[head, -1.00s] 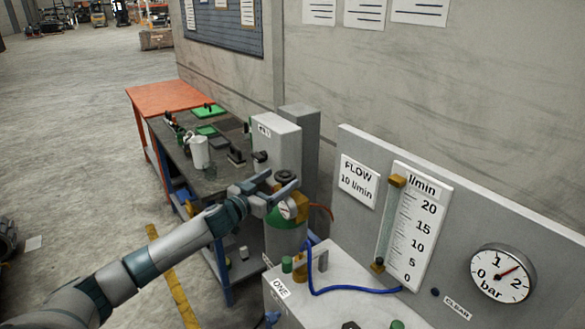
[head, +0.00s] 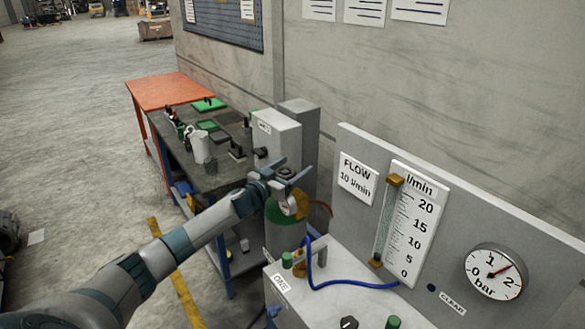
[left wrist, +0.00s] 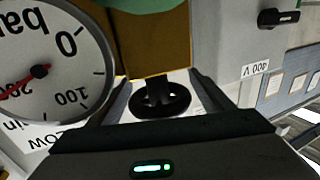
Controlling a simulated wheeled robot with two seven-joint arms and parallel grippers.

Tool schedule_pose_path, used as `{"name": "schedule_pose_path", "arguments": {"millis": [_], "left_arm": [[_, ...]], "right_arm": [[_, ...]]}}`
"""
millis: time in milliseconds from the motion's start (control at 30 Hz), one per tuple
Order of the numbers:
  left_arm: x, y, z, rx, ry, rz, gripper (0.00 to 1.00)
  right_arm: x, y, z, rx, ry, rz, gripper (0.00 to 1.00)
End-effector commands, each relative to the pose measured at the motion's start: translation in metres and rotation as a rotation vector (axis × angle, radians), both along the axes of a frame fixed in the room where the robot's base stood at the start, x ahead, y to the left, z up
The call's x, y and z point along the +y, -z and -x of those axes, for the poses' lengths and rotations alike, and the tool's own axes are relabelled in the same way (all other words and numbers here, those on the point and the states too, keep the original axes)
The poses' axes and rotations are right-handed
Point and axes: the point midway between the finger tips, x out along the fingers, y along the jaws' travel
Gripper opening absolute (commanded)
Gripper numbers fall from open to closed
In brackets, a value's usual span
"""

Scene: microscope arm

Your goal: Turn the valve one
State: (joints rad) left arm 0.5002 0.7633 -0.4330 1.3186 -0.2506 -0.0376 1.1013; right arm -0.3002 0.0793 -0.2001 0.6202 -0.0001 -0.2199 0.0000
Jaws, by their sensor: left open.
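A small label reading ONE (head: 281,283) sits on the front of the white box (head: 340,262). A green knob (head: 286,259) on a brass fitting stands just behind that label. My left gripper (head: 291,173) is away from this knob, at the top of a green and grey gas cylinder (head: 284,234) behind the box. In the left wrist view, a black handwheel (left wrist: 160,99) lies between the two open fingers, with no clear contact. In the head view the gripper largely hides this wheel. My right gripper is not in view.
A round gauge (left wrist: 42,68) is close beside the left finger in the wrist view. A flow scale (head: 412,225) and bar gauge (head: 494,271) are on the grey panel. A blue hose (head: 345,286) crosses the box top. A cluttered workbench (head: 222,178) stands behind.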

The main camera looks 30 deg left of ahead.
Motion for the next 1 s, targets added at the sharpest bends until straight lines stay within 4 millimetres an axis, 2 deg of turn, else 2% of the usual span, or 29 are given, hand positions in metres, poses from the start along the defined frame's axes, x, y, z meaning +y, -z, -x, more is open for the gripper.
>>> {"name": "schedule_pose_path", "arguments": {"millis": [33,200,433,633,1000], "left_arm": [[0.000,0.000,0.000,0.000,0.000,0.000,0.74],[0.000,0.000,0.000,0.000,0.000,0.000,0.33],[-0.001,0.000,0.000,-0.002,-0.015,0.001,0.32],[0.001,0.001,-0.001,-0.005,-0.112,0.006,0.32],[0.009,0.001,0.000,-0.008,-0.325,0.007,0.32]], "right_arm": [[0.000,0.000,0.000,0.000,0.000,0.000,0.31],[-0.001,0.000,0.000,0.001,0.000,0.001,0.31],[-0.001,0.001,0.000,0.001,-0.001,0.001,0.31],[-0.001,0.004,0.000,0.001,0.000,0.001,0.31],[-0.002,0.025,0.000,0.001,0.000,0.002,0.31]]}}
